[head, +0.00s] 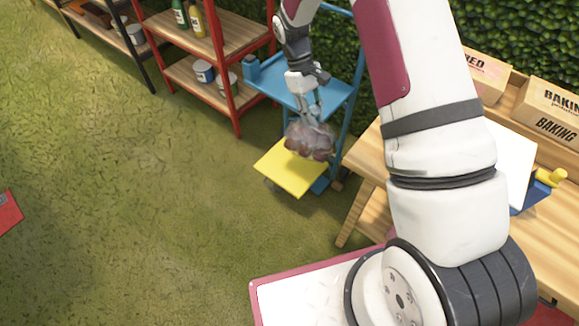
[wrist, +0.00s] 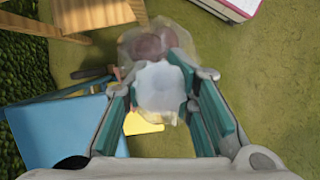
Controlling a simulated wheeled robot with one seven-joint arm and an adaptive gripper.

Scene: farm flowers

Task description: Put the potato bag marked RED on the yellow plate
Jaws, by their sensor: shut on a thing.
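A clear bag of reddish potatoes (head: 310,141) hangs from my gripper (head: 309,108). In the wrist view, my gripper (wrist: 160,95) is shut on the gathered top of the bag (wrist: 150,45). The yellow plate (head: 284,170) is low down at the foot of a blue stand. In the head view the bag overlaps the plate's upper right part. I cannot tell how far the bag is above it. Only a small piece of the yellow plate (wrist: 142,125) shows in the wrist view, beside the bag. No marking on the bag can be read.
The blue stand (head: 277,80) is close behind and beside my gripper, holding a small blue can (head: 251,67). A red-framed shelf (head: 230,40) stands to the left. A wooden table (head: 363,155) with boxes marked RED (head: 478,70) and BAKING (head: 556,105) is to the right. Open grass lies left.

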